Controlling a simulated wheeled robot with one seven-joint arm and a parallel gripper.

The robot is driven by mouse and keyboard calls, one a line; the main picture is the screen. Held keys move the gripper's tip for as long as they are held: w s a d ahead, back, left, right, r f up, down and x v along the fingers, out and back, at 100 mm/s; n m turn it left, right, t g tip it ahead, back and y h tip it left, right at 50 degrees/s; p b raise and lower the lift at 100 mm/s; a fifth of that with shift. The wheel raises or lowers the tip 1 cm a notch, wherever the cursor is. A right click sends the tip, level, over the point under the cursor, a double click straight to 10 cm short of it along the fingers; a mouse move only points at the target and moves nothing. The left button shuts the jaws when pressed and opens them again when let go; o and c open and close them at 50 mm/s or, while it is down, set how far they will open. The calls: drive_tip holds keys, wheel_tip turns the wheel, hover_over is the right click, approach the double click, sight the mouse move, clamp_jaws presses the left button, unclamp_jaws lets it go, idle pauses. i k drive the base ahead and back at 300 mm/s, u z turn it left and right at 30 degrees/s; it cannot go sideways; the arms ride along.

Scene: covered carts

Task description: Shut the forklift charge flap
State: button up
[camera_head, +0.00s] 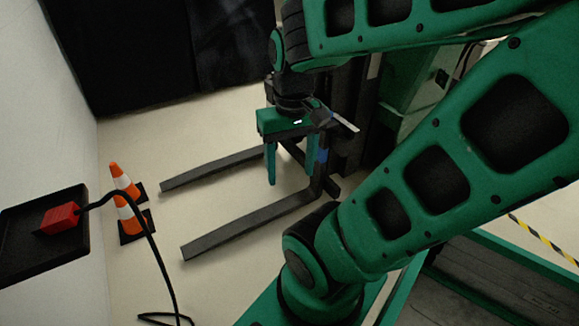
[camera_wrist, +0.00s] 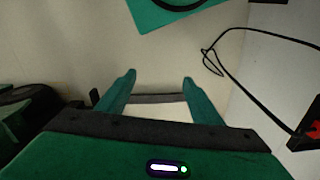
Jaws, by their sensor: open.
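The green forklift (camera_head: 408,85) stands at the upper right of the head view, largely hidden behind my arm. Its two dark forks (camera_head: 235,228) reach left, low over the floor. I cannot make out the charge flap for certain in either view, nor how far open it is. My gripper (camera_head: 291,178) is open and empty, fingers pointing down, in front of the forks and mast in the head view. The wrist view shows its two green fingers (camera_wrist: 159,79) spread apart with nothing between them.
A red plug (camera_head: 62,218) rests on a black wall shelf (camera_head: 20,262) at the left; its black cable (camera_head: 152,240) hangs to the floor. A dark curtain (camera_head: 150,50) hangs behind. Floor left of the forks is partly clear.

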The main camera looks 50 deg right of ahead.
sight(443, 78)
drive_tip(key=k, duration=1)
drive_tip(key=z, duration=1.85)
drive_tip(key=i, duration=0.6)
drive_tip(key=z, duration=1.1)
